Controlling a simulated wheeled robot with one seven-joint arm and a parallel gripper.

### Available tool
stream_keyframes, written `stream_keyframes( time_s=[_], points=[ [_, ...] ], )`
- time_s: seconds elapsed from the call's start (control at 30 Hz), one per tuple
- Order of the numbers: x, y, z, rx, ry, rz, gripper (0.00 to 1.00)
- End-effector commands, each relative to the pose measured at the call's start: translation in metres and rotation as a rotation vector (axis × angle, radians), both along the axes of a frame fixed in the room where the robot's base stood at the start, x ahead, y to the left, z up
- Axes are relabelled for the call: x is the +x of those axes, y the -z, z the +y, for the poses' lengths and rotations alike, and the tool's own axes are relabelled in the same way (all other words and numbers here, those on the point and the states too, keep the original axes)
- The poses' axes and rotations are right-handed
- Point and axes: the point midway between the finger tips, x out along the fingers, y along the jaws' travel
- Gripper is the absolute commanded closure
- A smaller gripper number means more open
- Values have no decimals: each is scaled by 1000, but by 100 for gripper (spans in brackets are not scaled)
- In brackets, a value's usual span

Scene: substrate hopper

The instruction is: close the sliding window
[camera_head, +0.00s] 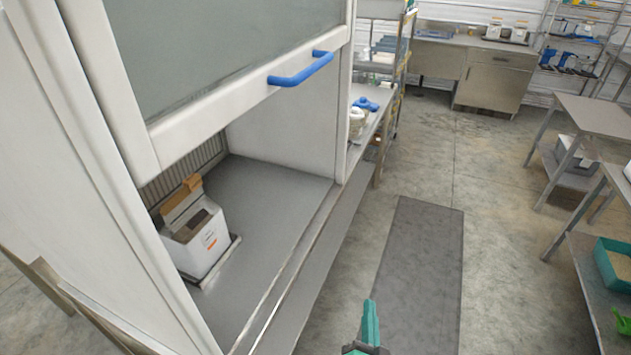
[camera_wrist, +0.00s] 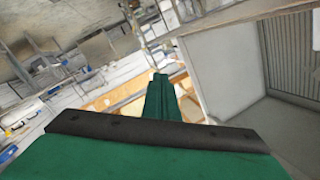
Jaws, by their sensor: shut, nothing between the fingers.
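The sliding window (camera_head: 215,45) is a greyish glass pane in a white frame, raised above the opening of a white cabinet. A blue bar handle (camera_head: 302,69) is fixed along its lower rail. The opening below the window is wide open. My green gripper (camera_head: 370,308) is at the bottom of the head view, in front of the cabinet and well apart from the handle. In the wrist view my gripper (camera_wrist: 160,82) has its fingers together with nothing between them. The handle cannot be made out in the wrist view.
A white box with an open brown flap (camera_head: 200,240) stands on a tray inside the cabinet. A shelf rack (camera_head: 385,110) stands beyond the cabinet. Metal tables (camera_head: 590,120) stand at the right. A dark mat (camera_head: 410,270) lies on clear floor.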

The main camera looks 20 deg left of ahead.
Motion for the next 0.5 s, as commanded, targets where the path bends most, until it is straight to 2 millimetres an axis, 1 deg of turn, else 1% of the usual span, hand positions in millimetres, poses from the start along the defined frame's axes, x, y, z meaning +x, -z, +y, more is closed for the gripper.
stream_keyframes(
  time_s=[0.03,0.1,0.17,0.2,0.27,0.3,0.37,0.4,0.47,0.5],
  points=[
    [19,-17,4,21,-29,-28,100],
    [41,-40,11,55,-78,-60,100],
    [58,-61,17,79,-123,-90,100],
    [69,-76,21,95,-154,-110,100],
    [83,-101,27,115,-203,-143,100],
    [92,-118,31,127,-236,-167,100],
    [103,-145,37,144,-289,-204,100],
    [109,-163,41,153,-325,-229,100],
    [117,-193,47,164,-379,-270,100],
    [121,-213,51,171,-418,-298,100]
  ],
)
